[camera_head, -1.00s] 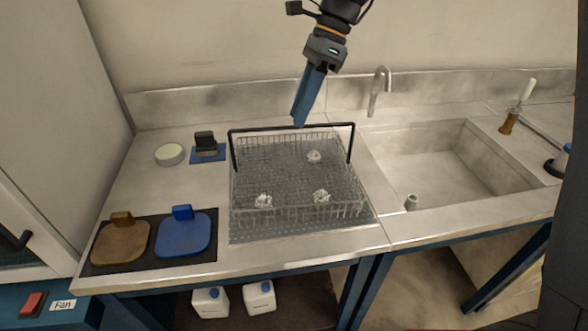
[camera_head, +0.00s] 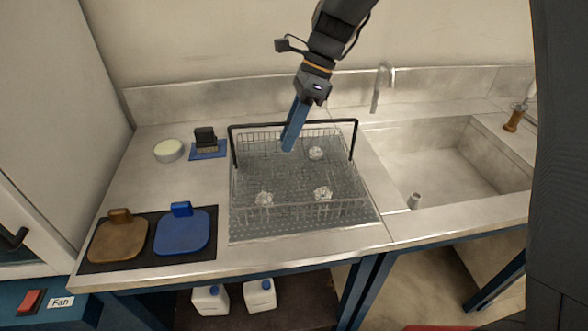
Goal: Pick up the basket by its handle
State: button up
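The wire basket (camera_head: 300,209) stands on a perforated mat on the steel counter, with several white crumpled pieces in it. Its black handle (camera_head: 250,125) is a raised bar across the back of the basket. My gripper (camera_head: 289,146) points down at the middle of the handle. Its blue fingers overlap the bar in this view, and their tips show just below it. I see the fingers nearly edge-on, so I cannot tell whether they are open or around the bar.
A sink (camera_head: 445,165) with a faucet (camera_head: 382,85) is at the right. A brown paddle (camera_head: 118,238) and a blue paddle (camera_head: 182,232) lie on a dark mat at the left. A round white dish (camera_head: 169,151) and a black block (camera_head: 205,139) stand behind them. The wall is close behind.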

jog(key=shift+s+a+f, duration=0.15)
jog(key=shift+a+f, duration=0.05)
jog(key=shift+f, duration=0.35)
grip_shut()
dwell(1.0)
